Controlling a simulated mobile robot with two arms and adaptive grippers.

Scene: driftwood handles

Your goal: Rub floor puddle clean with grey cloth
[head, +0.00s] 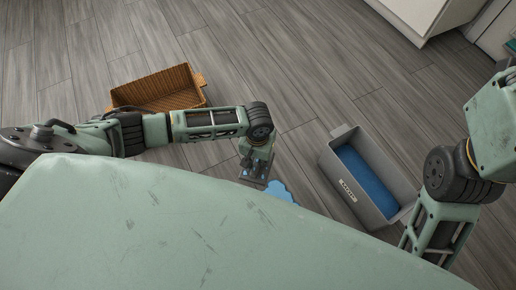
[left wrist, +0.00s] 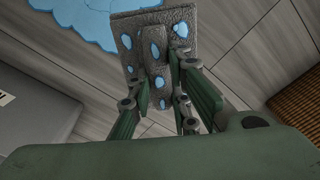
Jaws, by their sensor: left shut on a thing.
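The blue puddle (head: 279,191) lies on the grey plank floor, partly hidden behind my own body in the head view. It also shows at the top of the left wrist view (left wrist: 85,22). My left gripper (head: 253,165) is shut on the grey cloth (head: 255,182), which has blue wet patches on it. In the left wrist view the fingers (left wrist: 165,85) pinch the cloth (left wrist: 180,28), and the cloth overlaps the puddle's edge. I cannot tell how firmly it touches the floor. My right arm shows at the right of the head view, but its gripper is out of sight.
A brown woven basket (head: 160,90) stands behind my left arm. A white cabinet (head: 420,12) is at the top right. Open floor lies between basket and bin.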

